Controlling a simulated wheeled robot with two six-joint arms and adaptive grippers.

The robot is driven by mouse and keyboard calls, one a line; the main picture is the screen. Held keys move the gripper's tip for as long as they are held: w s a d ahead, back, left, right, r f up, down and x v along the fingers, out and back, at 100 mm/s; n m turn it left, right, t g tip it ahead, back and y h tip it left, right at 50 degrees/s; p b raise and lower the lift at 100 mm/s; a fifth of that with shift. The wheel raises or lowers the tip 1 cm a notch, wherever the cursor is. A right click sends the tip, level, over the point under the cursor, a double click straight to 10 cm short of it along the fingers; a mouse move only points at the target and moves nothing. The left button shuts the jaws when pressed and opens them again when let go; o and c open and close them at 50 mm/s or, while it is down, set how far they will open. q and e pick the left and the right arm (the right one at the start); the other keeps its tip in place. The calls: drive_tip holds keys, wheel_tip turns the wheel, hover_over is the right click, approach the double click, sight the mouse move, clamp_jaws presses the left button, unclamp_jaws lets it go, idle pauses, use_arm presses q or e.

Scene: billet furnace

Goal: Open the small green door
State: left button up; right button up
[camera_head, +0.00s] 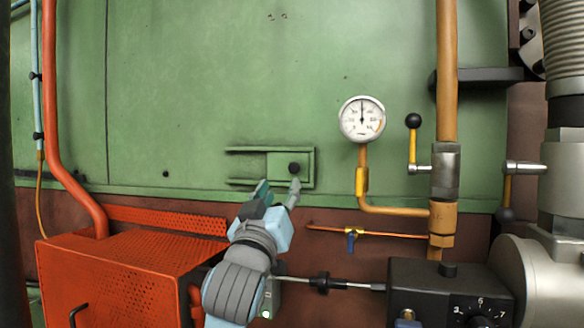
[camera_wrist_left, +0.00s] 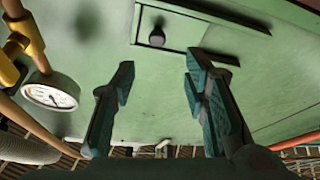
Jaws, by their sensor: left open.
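The small green door (camera_head: 280,165) is a flat plate with a black knob (camera_head: 294,168), set in rails on the large green furnace wall. It sits at the right end of its rails, which run on to the left. My left gripper (camera_head: 279,188) is open and empty, just below the door in the head view. In the left wrist view, the door (camera_wrist_left: 180,30) and its knob (camera_wrist_left: 157,37) are at the top, beyond the two spread fingers (camera_wrist_left: 158,80). The fingers appear apart from the knob. My right gripper is not in view.
A pressure gauge (camera_head: 362,119) on a yellow pipe is right of the door, with a black-knobbed lever (camera_head: 413,121) beyond it. An orange perforated box (camera_head: 120,275) stands at lower left. A black dial box (camera_head: 450,295) is at lower right. The wall left of the rails is mostly clear.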

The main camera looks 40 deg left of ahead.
sight(293, 169)
use_arm(q)
drive_tip(key=p+x, duration=0.1)
drive_tip(key=x, duration=0.4)
drive_tip(key=shift+w+r, duration=0.25)
drive_tip(key=shift+r, duration=0.05)
drive_tip(key=w, duration=0.2)
drive_tip(key=w+a+p, duration=0.1)
drive_tip(key=shift+w+a+r, duration=0.1)
drive_tip(key=shift+w+r, duration=0.15)
drive_tip(key=shift+w, duration=0.1)
drive_tip(key=shift+w+a+r, duration=0.15)
drive_tip(key=shift+w+a, duration=0.1)
drive_tip(key=shift+w, duration=0.1)
drive_tip(key=shift+s+r, duration=0.1)
drive_tip(key=shift+s, duration=0.2)
drive_tip(key=shift+w, duration=0.2)
clamp_jaws()
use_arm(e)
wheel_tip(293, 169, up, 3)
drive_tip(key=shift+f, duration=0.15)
